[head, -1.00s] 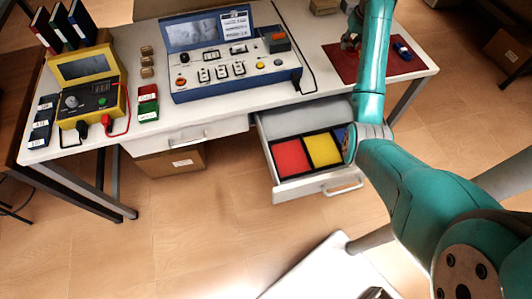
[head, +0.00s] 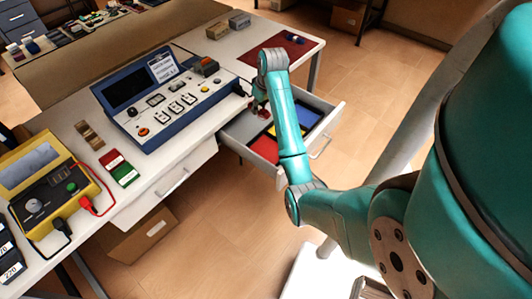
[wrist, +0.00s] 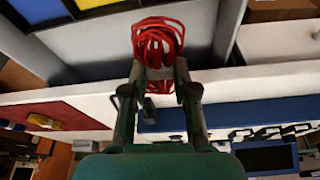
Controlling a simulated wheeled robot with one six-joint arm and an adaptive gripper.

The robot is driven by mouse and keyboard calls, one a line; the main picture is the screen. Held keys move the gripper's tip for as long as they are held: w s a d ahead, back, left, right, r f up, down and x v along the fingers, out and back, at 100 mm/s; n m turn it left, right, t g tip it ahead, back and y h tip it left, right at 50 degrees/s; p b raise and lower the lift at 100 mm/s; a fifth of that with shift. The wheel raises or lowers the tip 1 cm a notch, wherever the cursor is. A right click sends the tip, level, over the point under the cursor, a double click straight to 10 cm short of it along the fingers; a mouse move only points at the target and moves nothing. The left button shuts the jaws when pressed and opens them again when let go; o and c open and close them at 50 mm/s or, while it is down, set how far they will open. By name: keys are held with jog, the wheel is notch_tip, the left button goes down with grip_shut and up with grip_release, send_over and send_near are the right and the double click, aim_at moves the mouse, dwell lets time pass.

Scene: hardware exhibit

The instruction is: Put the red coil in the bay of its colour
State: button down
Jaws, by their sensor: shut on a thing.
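My gripper (wrist: 160,75) is shut on the red coil (wrist: 157,40), a bundle of looped red cable, in the wrist view. In the head view my gripper (head: 259,106) is over the back part of the open drawer (head: 236,133), partly hidden by my arm, with a bit of red at its tip. The drawer holds coloured bays in a black frame. The red bay (head: 265,149) is nearest on the left and the blue bay (head: 308,118) is at the right. The yellow bay (wrist: 94,3) between them is mostly behind my arm in the head view. The coil is held beside the bays, apart from them.
A blue console (head: 165,103) stands on the white desk behind the drawer. A red mat (head: 280,50) with a blue item (head: 294,38) lies at the far right end. A yellow meter (head: 45,185) and a red and a green block stand at left.

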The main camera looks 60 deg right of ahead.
jog(key=n, duration=0.1)
send_over(267, 151)
notch_tip(267, 151, down, 4)
jog(key=f, duration=0.5)
jog(key=shift+s+f, duration=0.3)
jog(key=shift+f, duration=2.3)
jog(key=shift+f, duration=0.25)
jog(key=shift+f, duration=0.25)
jog(key=c, duration=0.9)
grip_release()
jog(key=shift+s+a+f, duration=0.15)
jog(key=shift+f, duration=0.05)
jog(key=shift+r, duration=0.3)
jog(key=d+v, duration=0.1)
jog(key=v, duration=1.1)
jog(key=shift+r, duration=0.4)
